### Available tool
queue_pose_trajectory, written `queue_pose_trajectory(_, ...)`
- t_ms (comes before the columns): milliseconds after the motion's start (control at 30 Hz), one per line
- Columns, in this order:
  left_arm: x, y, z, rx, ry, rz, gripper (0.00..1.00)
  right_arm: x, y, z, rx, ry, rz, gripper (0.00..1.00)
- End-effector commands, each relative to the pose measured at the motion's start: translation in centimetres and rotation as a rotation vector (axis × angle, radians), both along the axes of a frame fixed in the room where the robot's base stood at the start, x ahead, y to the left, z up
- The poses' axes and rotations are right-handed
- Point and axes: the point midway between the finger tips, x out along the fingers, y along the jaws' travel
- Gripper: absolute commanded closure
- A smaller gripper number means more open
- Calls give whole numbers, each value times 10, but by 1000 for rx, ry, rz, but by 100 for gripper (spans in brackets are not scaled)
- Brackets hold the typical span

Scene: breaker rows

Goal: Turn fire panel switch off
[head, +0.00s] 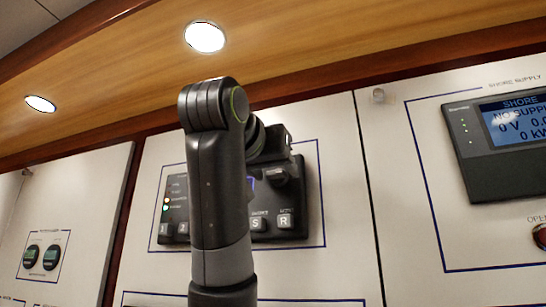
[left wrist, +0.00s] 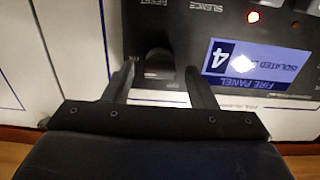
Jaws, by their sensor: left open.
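The fire panel (head: 178,198) is a dark box with status lights on its left and buttons marked S and R at its lower right. My left arm crosses in front and hides its middle. My left gripper (head: 278,176) is at the panel's upper right. In the left wrist view the panel (left wrist: 225,20) appears upside down, with a blue "FIRE PANEL" display (left wrist: 258,66). The open left gripper (left wrist: 160,75) has a finger on each side of a dark rounded switch (left wrist: 158,62). I cannot tell whether the fingers touch it. My right gripper is out of view.
A shore supply meter (head: 505,150) with a lit screen is on the white panel to the right. Two small round gauges (head: 41,257) are on the left panel. A wooden overhang (head: 290,55) with round lamps runs above.

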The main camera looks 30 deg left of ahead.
Motion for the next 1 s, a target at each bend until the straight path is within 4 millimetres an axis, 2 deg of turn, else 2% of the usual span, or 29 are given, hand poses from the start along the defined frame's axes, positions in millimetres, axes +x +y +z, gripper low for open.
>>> queue_pose_trajectory(400, 4, 1, -1, 0, -1, 0, 49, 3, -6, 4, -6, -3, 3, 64)
queue_pose_trajectory(733, 4, 1, 0, 0, -1, 0, 92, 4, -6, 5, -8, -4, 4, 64)
queue_pose_trajectory(1000, 4, 1, -2, -25, -6, 0, 93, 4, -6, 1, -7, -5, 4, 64)
